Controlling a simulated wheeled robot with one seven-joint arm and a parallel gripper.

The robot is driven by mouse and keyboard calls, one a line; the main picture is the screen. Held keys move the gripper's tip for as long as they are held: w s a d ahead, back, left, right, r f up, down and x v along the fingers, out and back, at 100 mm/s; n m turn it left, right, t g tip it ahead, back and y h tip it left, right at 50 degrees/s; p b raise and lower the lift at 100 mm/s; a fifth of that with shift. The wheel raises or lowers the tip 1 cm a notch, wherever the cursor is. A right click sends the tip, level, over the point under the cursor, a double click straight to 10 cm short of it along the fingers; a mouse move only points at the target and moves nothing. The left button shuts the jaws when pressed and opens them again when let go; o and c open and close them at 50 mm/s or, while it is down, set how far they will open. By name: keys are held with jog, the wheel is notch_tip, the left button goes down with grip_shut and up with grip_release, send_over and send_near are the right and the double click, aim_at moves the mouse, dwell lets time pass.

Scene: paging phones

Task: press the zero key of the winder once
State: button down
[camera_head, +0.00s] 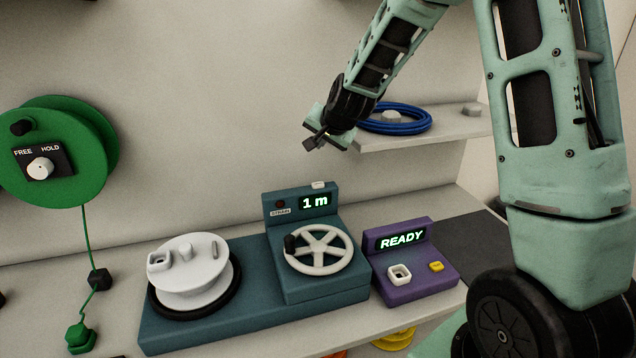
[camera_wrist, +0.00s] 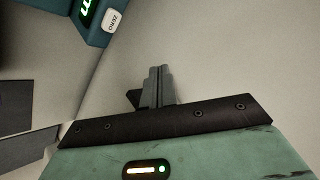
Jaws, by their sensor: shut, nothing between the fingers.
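The winder (camera_head: 270,255) is a teal machine on the counter, with a white spoked handwheel (camera_head: 320,250) and a display reading "1 m". Its zero key (camera_head: 318,185) is a small white key on top of the display housing. In the wrist view the key (camera_wrist: 114,20), marked "ZERO", shows at the upper left beside part of the green-lit display (camera_wrist: 88,12). My gripper (camera_head: 312,143) is shut and empty, above the winder and apart from the key. In the wrist view its fingers (camera_wrist: 160,72) are together, pointing up the picture.
A purple unit (camera_head: 415,265) reading "READY" stands right of the winder. A white spool (camera_head: 190,265) sits on the winder's left part. A green reel (camera_head: 60,150) with a FREE/HOLD knob is on the wall. A shelf (camera_head: 440,135) with a blue coil (camera_head: 400,120) is close behind my gripper.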

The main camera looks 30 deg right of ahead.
jog(key=shift+f, duration=0.1)
jog(key=b, duration=0.8)
send_over(319, 189)
notch_tip(319, 189, down, 9)
jog(key=shift+d+r, duration=0.1)
jog(key=shift+r, duration=0.05)
dwell(1.7)
jog(key=shift+f, duration=0.4)
jog(key=shift+f+b, duration=0.45)
jog(key=shift+b, duration=0.25)
dwell(0.3)
jog(key=shift+r, duration=0.1)
dwell(0.4)
jog(key=shift+r+p, duration=0.7)
jog(key=shift+r, duration=0.1)
